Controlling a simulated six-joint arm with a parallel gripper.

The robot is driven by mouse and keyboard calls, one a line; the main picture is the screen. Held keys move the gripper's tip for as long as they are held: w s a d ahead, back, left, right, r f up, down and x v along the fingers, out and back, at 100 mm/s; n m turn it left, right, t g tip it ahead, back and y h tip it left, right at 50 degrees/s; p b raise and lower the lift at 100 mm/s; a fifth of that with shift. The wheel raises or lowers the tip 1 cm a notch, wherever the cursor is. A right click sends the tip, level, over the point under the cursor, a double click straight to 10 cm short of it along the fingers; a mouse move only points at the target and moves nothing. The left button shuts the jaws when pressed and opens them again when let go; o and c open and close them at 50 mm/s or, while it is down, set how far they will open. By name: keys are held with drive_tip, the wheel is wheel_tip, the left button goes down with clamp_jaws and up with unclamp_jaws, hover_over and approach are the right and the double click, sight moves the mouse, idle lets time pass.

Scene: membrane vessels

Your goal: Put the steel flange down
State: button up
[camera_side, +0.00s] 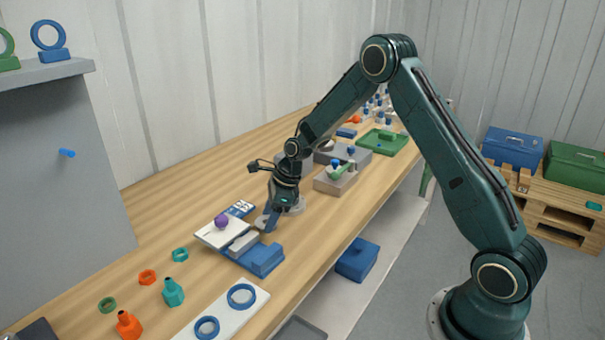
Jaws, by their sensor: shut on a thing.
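My gripper (271,222) points down over the middle of the wooden bench, just behind the blue fixture (262,258). It is shut on the steel flange (262,221), a small greyish piece at the fingertips that is mostly hidden by the fingers. The flange is low over the bench; I cannot tell whether it touches the surface. A pale grey round disc (297,207) lies on the bench right behind the gripper, partly covered by it.
A white plate (208,236) with a purple knob (222,221) stands left of the gripper. Grey blocks (338,183) and a green tray (384,142) stand farther back. Blue rings (241,295) lie on a white board in front. Bare bench (335,218) shows to the right.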

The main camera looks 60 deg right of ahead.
drive_tip(key=shift+f, duration=0.1)
drive_tip(key=o, duration=1.2)
drive_tip(key=shift+c, duration=0.2)
drive_tip(key=v, duration=1.2)
